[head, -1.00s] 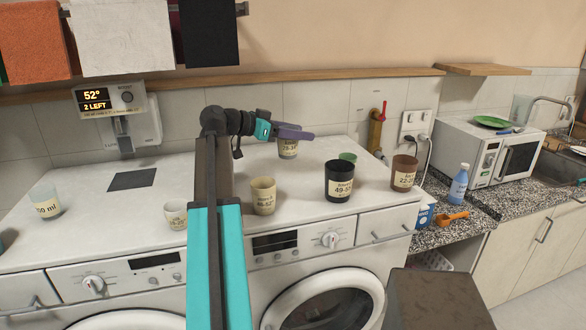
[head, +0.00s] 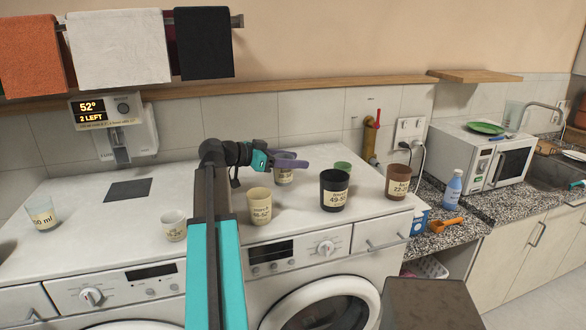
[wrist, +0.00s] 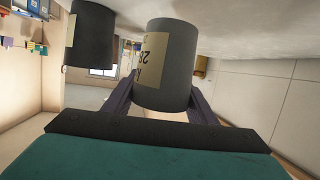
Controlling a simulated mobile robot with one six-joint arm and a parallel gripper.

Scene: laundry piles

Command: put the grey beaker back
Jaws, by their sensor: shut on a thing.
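The grey beaker (head: 284,176) with a pale label stands upright at the back of the white worktop (head: 80,195), between the cream cup and the wall. My gripper (head: 290,162) is shut on its upper part, and a purple finger partly hides it. In the wrist view, which is upside down, the grey beaker (wrist: 180,65) fills the space between the two dark fingers. Its base is at or very near the worktop; I cannot tell whether it touches.
Nearby are a cream cup (head: 259,206), a black beaker (head: 334,192), a green cup (head: 343,167) and a brown beaker (head: 397,183). At left are a small white cup (head: 173,226), a clear beaker (head: 41,214) and a dark square (head: 128,190). A red-handled tap (head: 371,140) is behind.

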